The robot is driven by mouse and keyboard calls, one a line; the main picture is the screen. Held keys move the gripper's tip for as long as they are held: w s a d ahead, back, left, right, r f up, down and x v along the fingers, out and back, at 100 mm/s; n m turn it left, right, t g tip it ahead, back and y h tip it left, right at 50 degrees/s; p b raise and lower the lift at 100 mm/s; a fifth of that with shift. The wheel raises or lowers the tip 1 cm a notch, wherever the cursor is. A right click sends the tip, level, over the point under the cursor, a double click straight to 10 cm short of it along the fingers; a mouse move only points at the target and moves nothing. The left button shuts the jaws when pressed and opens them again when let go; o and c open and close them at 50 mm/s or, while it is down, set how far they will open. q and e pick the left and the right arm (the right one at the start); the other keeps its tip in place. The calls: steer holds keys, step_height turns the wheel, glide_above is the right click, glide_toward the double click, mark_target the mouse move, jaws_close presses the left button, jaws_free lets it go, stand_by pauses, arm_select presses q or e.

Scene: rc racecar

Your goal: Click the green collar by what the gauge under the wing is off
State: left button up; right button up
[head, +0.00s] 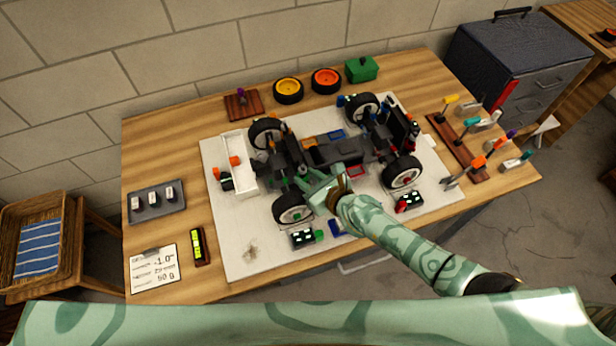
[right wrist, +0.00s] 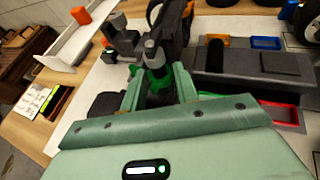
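The RC car (head: 335,150) stands on a white board, its white wing (head: 238,165) at the left. My right gripper (head: 318,188) reaches in over the near-left wheel. In the right wrist view, the green collar (right wrist: 157,78) on an upright shock sits between my two fingers (right wrist: 157,84). Whether they press on it is unclear. A small black box with lit figures and a green end (head: 305,237) lies in front of that wheel; its figures are too small to read. A gauge with a yellow-green display (head: 198,245) lies left of the board. My left gripper is not in view.
A white card (head: 154,268) reads about -1.0 and 50 g. A grey tray (head: 157,202) holds small weights. Tools stand on a wooden rack (head: 458,148) at the right. Spare wheels (head: 288,90) and a green box (head: 362,69) line the back.

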steer(key=shift+o, duration=1.4)
steer(key=shift+s+d+r, duration=0.1)
steer(key=shift+s+d, duration=0.05)
steer(key=shift+s, duration=0.05)
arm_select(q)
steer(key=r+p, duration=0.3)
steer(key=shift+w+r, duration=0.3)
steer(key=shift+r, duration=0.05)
arm_select(e)
steer(key=v, duration=1.6)
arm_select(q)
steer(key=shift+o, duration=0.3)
arm_select(e)
steer(key=shift+w, duration=0.1)
